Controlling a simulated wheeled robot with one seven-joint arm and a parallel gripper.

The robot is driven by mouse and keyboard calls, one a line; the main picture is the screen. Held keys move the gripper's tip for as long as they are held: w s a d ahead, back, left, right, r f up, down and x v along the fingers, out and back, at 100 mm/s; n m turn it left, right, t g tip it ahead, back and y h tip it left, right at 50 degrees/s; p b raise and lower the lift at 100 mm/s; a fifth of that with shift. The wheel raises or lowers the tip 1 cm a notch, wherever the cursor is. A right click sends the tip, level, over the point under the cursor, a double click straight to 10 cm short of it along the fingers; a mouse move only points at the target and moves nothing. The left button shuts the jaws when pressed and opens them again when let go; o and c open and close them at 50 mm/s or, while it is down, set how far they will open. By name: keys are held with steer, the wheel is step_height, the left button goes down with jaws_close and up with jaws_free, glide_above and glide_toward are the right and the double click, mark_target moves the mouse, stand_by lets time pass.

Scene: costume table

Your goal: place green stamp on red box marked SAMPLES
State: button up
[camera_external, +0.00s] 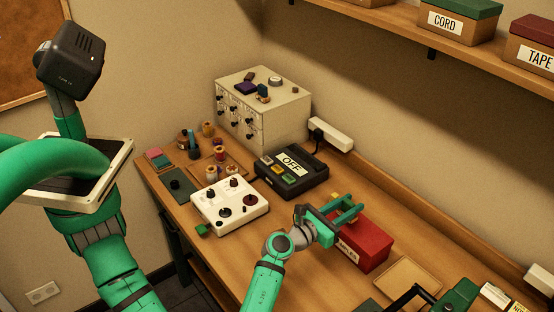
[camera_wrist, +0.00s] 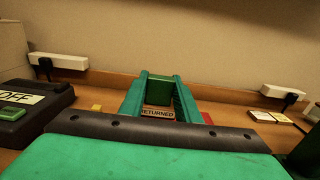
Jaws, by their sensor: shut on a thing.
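The red box (camera_external: 372,246) stands on the table right of centre in the external view, its white label partly covered by my arm. Only a thin red edge of it (camera_wrist: 207,118) shows in the wrist view, right of the fingers. My gripper (camera_external: 352,208) is over the box's rear left part. In the wrist view my gripper (camera_wrist: 159,95) is shut on the green stamp (camera_wrist: 158,91), a dark green block between the fingers. A tan strip reading RETURNED shows just below it. The stamp is hard to tell from the green fingers in the external view.
A black device marked OFF (camera_external: 291,172) and a white panel with knobs (camera_external: 229,205) stand left of the box. A tan tray (camera_external: 408,276) lies to its right. Power strips (camera_external: 330,134) run along the wall. A shelf with boxes (camera_external: 452,19) hangs above.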

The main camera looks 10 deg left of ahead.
steer(key=shift+f, duration=1.9)
steer(key=shift+f, duration=0.1)
steer(key=o, duration=1.1)
steer(key=shift+c, duration=0.2)
steer(key=v, duration=1.2)
